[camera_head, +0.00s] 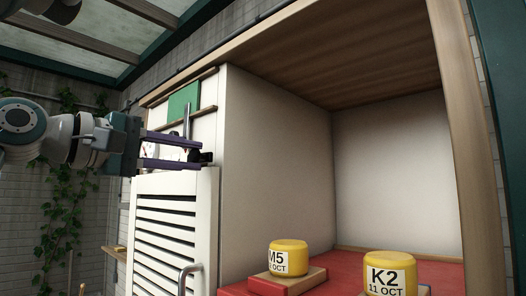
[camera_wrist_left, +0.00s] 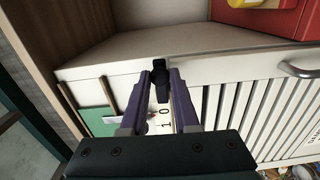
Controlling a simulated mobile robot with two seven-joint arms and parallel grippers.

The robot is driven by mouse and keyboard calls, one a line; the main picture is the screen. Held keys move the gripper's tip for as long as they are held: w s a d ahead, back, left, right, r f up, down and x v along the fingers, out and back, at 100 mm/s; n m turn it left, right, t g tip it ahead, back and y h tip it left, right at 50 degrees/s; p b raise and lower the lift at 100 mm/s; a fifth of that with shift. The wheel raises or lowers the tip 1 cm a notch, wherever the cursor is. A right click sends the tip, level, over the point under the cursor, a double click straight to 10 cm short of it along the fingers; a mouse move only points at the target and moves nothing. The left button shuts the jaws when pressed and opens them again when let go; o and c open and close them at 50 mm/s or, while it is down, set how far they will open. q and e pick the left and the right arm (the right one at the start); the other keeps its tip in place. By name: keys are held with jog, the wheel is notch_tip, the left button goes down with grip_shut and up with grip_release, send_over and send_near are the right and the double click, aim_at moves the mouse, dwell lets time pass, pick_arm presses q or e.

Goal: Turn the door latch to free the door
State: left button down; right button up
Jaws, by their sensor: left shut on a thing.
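The white slatted door (camera_head: 168,232) stands at the lower left of the cabinet in the head view. It also shows at the right in the left wrist view (camera_wrist_left: 270,112). A small black latch (camera_head: 208,156) sits above the door near the cabinet's front edge. In the left wrist view the latch (camera_wrist_left: 159,64) shows between the fingertips. My left gripper (camera_head: 201,153) reaches in from the left, its purple fingers shut on the latch. The fingers hide part of the latch, so its exact angle is hard to tell. My right gripper is not in view.
A metal handle (camera_head: 188,276) sticks out from the door. Yellow tubs marked M5 (camera_head: 288,258) and K2 (camera_head: 390,275) stand on the open shelf at the right. A green panel (camera_head: 183,101) is above the gripper. Ivy climbs the brick wall at the left.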

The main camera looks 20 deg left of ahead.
pick_arm(q)
jog(key=shift+a+r+n, duration=0.1)
jog(key=shift+r+n, duration=0.05)
jog(key=shift+n, duration=0.15)
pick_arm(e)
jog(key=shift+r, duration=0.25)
pick_arm(q)
jog(key=c, duration=0.7)
grip_release()
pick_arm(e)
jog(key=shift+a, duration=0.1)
